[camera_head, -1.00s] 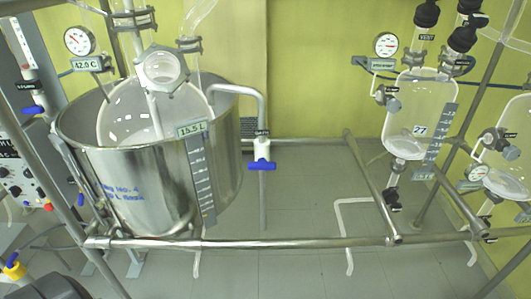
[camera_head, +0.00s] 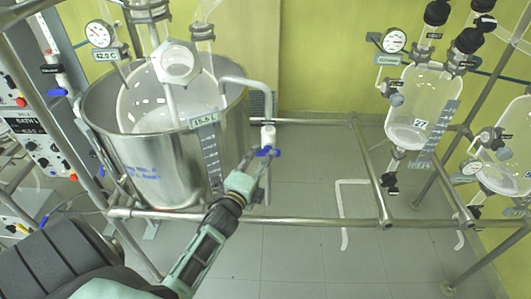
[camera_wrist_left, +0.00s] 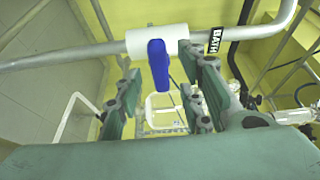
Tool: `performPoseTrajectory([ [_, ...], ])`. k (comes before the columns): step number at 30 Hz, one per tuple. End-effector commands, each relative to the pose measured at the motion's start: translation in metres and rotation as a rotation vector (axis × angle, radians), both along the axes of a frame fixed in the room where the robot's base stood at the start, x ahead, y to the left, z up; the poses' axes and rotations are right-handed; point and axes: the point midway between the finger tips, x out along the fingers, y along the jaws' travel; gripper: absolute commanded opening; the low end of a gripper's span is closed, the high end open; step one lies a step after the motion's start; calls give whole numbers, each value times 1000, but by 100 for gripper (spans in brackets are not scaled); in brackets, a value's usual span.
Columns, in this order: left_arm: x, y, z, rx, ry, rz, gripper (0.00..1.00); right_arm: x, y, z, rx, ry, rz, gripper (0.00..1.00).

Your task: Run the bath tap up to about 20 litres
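The bath tap has a white body and a blue handle (camera_head: 266,152) at the end of a bent metal pipe on the bath's right side. The steel bath (camera_head: 160,165) holds a glass vessel, and its level sign (camera_head: 204,120) seems to read 15.5 L. My left gripper (camera_head: 259,158) is at the tap. In the left wrist view its green fingers (camera_wrist_left: 162,88) are apart, with the blue handle (camera_wrist_left: 158,65) between their tips and a visible gap on the left side. Contact on the right side is unclear. My right gripper is in neither view.
A horizontal metal rail (camera_head: 290,216) runs in front of the bath, below my left arm. A dial reading 42.0 C (camera_head: 107,54) stands at the bath's back left. Glass vessels (camera_head: 416,115) hang on a frame at the right.

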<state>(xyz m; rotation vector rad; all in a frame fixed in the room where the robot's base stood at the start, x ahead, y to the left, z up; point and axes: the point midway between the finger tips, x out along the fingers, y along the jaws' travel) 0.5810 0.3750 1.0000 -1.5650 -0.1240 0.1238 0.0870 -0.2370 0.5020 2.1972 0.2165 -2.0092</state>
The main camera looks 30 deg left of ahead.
Motion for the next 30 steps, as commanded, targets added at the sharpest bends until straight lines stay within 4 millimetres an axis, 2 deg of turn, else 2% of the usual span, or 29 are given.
performPoseTrajectory([
  [3,16,2,1,-2,-1,-1,36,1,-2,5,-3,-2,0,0],
  [6,23,3,0,-2,0,-1,36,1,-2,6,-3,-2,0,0],
  [16,27,4,0,-2,1,-1,36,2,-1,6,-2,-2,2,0],
  [28,27,4,0,-2,0,-1,1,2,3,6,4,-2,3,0],
  [30,27,4,0,-2,-1,-1,0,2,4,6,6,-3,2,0],
])
